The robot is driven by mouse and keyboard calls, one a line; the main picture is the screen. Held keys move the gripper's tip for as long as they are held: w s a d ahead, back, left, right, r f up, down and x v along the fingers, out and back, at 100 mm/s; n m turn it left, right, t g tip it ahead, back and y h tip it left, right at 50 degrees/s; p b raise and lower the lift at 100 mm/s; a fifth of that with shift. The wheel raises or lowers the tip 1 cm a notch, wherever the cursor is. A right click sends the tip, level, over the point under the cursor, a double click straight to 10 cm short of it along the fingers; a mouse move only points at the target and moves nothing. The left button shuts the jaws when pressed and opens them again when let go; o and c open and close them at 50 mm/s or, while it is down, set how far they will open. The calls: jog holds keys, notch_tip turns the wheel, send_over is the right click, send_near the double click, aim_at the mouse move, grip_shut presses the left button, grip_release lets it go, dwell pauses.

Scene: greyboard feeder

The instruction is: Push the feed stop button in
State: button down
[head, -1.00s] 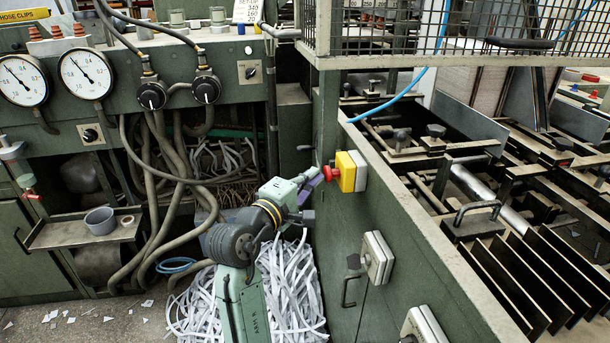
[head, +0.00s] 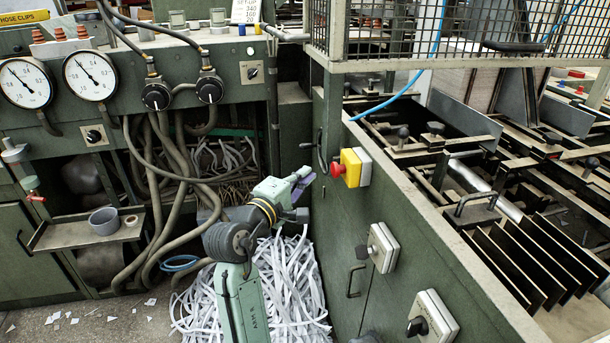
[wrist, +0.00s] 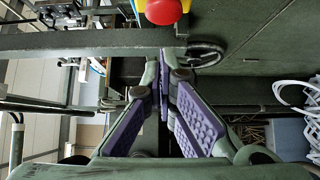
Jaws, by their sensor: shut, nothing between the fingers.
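The feed stop button (head: 338,171) is a red round cap on a yellow box (head: 352,166) fixed to the green side panel of the machine. The cap stands out from the box; whether it is pressed in I cannot tell. My gripper (head: 308,174) is to the left of the button, with a small gap between them. In the wrist view, the red button (wrist: 167,9) is cut off by the top edge. My gripper's purple-padded fingers (wrist: 164,60) meet at their tips below it, with nothing between them.
Two grey switch boxes (head: 383,247) and (head: 434,318) and a door handle (head: 352,281) sit lower on the panel. A heap of white paper strips (head: 290,290) lies below my arm. Hoses (head: 165,190) hang at the left.

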jog(key=b+v, duration=0.2)
jog(key=v, duration=0.7)
jog(key=shift+s+a, duration=0.25)
